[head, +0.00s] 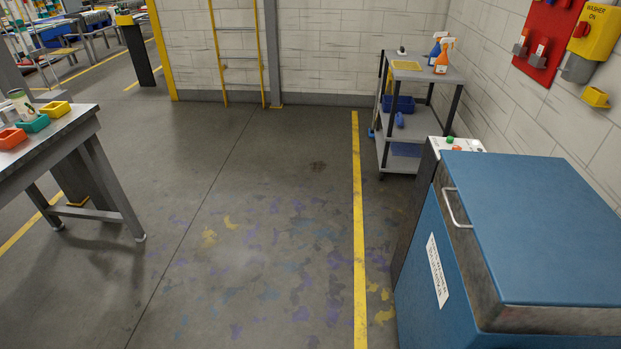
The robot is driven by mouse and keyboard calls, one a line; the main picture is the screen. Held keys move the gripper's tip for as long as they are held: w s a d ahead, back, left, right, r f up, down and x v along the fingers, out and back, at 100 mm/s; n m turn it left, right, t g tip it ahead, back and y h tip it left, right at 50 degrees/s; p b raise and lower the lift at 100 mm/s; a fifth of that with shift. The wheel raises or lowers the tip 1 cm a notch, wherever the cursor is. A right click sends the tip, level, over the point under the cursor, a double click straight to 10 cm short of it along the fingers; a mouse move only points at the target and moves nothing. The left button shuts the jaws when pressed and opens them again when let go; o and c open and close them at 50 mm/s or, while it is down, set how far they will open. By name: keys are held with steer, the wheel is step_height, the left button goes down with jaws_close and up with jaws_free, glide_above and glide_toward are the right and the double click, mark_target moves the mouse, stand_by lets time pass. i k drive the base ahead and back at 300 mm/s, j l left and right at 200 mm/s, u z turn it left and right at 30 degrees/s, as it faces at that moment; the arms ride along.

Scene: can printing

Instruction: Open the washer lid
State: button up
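The washer (424,290) is a blue box-shaped machine at the lower right of the head view. Its blue lid (540,225) lies flat on top and is closed. A metal handle (455,208) sticks out at the lid's left edge. A white label with printed text (437,271) is on the washer's left face. A control panel with a green button (450,141) stands at its back left. My gripper is not in this view.
A grey cart (408,118) with spray bottles stands behind the washer. A table (50,150) with small coloured bins is at the left. A yellow "WASHER ON" switch box (597,30) hangs on the right wall. The floor (250,200) between is clear.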

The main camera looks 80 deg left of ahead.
mark_target(543, 235)
steer(key=u, duration=1.9)
steer(key=i+j, duration=0.1)
steer(key=i, duration=1.15)
